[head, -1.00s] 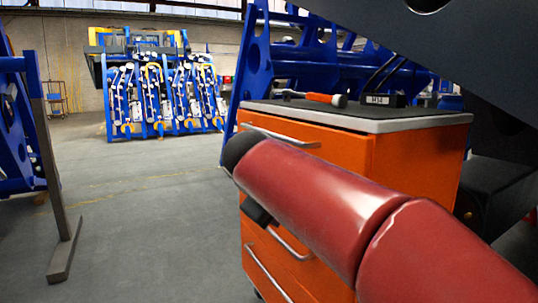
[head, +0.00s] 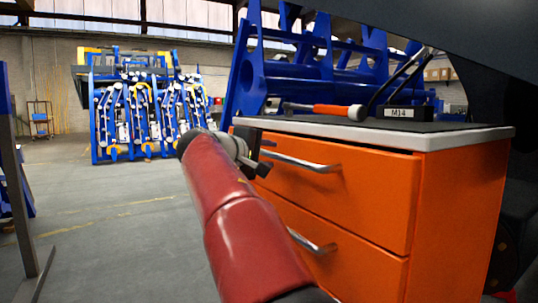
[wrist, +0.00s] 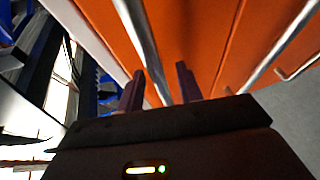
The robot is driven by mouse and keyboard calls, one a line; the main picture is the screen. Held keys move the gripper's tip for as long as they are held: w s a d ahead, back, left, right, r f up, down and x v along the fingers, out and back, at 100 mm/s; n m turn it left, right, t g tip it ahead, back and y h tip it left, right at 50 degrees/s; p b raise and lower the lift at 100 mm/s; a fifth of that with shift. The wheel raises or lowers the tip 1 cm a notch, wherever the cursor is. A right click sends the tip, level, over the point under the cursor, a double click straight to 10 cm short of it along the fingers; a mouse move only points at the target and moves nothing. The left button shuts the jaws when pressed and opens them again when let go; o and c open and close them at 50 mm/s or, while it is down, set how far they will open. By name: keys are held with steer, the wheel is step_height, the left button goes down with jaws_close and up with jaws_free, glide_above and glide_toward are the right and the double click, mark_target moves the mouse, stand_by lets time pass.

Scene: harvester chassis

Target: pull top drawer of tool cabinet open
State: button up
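The orange tool cabinet (head: 465,190) stands at the right in the head view. Its top drawer (head: 370,205) looks shut, with a silver bar handle (head: 305,163). My gripper (head: 262,157) is at the left end of this handle, in front of the drawer face. In the wrist view my gripper (wrist: 160,75) has its two dark fingers apart, and the bar handle (wrist: 140,40) runs into the space between them. Contact between fingers and bar cannot be made out. My red arm hides the cabinet's lower left.
A hammer (head: 335,109) with an orange handle and a black M14 box (head: 405,112) lie on the cabinet top. A lower drawer handle (head: 310,243) sits below. A blue frame (head: 290,75) stands behind. The floor at left (head: 110,220) is clear.

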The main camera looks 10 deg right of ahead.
steer(key=shift+w+d, duration=0.3)
steer(key=shift+d, duration=0.1)
steer(key=shift+c, duration=0.5)
steer(key=shift+f, duration=0.1)
jaws_close()
steer(key=shift+a, duration=0.1)
steer(key=s+a+p, duration=0.4)
steer(key=a, duration=0.9)
steer(key=s+a+p, duration=0.3)
steer(key=s+a, duration=0.2)
steer(key=a, duration=0.9)
steer(key=shift+p, duration=0.4)
steer(key=shift+o, duration=0.5)
jaws_free()
steer(key=shift+w, duration=0.1)
